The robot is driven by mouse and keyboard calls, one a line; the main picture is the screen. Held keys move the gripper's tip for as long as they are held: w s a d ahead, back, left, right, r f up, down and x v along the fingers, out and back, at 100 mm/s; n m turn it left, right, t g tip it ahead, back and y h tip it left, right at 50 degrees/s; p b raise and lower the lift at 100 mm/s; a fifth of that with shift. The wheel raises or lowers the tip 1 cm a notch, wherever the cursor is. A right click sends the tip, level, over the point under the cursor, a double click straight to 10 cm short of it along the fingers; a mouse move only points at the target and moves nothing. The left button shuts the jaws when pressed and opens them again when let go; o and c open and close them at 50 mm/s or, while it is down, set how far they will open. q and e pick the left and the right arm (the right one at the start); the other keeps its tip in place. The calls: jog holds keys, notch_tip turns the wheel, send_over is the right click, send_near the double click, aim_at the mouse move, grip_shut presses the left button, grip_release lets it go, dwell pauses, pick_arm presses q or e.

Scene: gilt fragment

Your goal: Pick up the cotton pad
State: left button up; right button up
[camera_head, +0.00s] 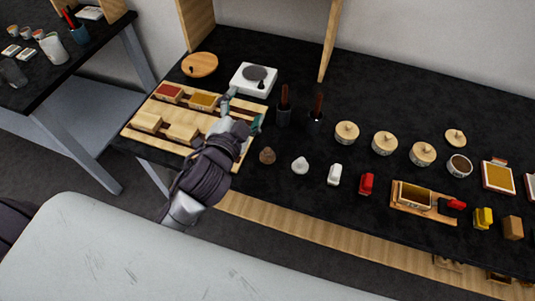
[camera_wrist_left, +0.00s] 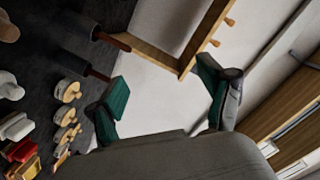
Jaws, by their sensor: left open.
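I cannot tell for sure which item is the cotton pad. A small white rounded lump (camera_head: 300,165) lies on the black tabletop right of my left arm, and a white block (camera_head: 334,174) lies to its right. The lump (camera_wrist_left: 10,86) and the block (camera_wrist_left: 15,126) also show at the left edge of the left wrist view. My left gripper (camera_head: 241,112) is over the right side of the slatted wooden rack, left of both. In the left wrist view its green-padded fingers (camera_wrist_left: 165,76) are spread with nothing between them. My right gripper is not in view.
The wooden rack (camera_head: 138,133) holds several small boxes. A white device (camera_head: 250,80) stands behind the gripper. Two dark cups with brown-handled tools (camera_head: 284,115) stand to its right.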

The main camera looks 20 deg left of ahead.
pick_arm(q)
jog(key=w+d+r+m+t+h, duration=0.35)
jog(key=d+r+m+h, duration=0.35)
jog(key=r+m, duration=0.3)
jog(key=s+d+r+m+g+h, duration=0.3)
jog(key=d+m+g+h, duration=0.3)
jog(key=d+m+h, duration=0.6)
jog(key=m+g+y, duration=1.3)
jog(key=m+y, duration=0.3)
jog(key=m, duration=0.3)
send_near(267, 150)
jog(key=x, duration=0.2)
jog(key=p+x, duration=0.1)
jog(key=x, duration=0.1)
jog(key=a+p+x, duration=0.1)
jog(key=shift+w+d+f, duration=0.15)
jog(key=shift+w+f, duration=0.1)
jog(key=shift+f, duration=0.2)
jog(key=p+x, duration=0.1)
jog(key=x, duration=0.1)
jog(key=p+x, duration=0.2)
jog(key=shift+s+d+f, duration=0.2)
jog(key=shift+d+f, duration=0.1)
jog(key=shift+d, duration=0.15)
jog(key=shift+f, duration=0.35)
